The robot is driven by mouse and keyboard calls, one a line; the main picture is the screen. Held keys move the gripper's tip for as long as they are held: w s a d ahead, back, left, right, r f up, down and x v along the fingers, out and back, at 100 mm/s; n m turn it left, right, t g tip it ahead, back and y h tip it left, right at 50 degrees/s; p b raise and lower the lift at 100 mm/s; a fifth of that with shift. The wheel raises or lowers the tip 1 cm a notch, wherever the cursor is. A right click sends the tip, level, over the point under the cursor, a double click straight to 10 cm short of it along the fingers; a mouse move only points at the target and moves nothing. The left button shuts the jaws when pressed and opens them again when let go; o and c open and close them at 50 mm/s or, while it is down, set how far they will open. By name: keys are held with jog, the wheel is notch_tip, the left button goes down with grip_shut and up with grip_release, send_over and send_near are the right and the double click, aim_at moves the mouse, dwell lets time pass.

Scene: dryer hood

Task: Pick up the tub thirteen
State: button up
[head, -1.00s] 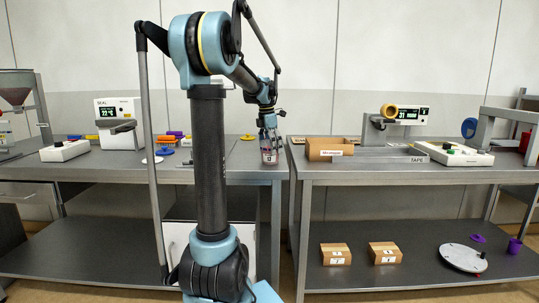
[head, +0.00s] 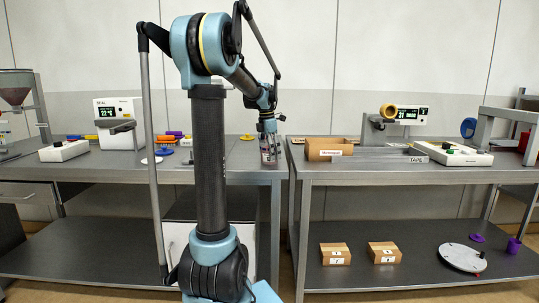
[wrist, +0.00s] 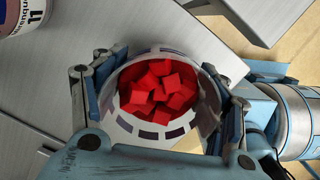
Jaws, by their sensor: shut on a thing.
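The tub (wrist: 165,129) is a clear-walled round container with a dark dashed band, filled with red cubes (wrist: 160,90). In the wrist view it sits between the two fingers of my gripper (wrist: 158,92), which press on its left and right sides. In the head view my gripper (head: 269,148) points down over the right end of the left bench, with the tub (head: 270,158) low between its fingers. The fingers cover much of the tub, and its number cannot be read. I cannot tell whether its base touches the bench.
Another tub (wrist: 22,15), marked 11, stands at the upper left of the wrist view. The left bench (head: 100,168) ends at a narrow gap before the right bench (head: 340,172). An open cardboard box (head: 325,149) stands near the right bench's left end.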

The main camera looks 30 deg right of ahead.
notch_tip(320, 180, up, 10)
dwell(0.6)
dwell(0.4)
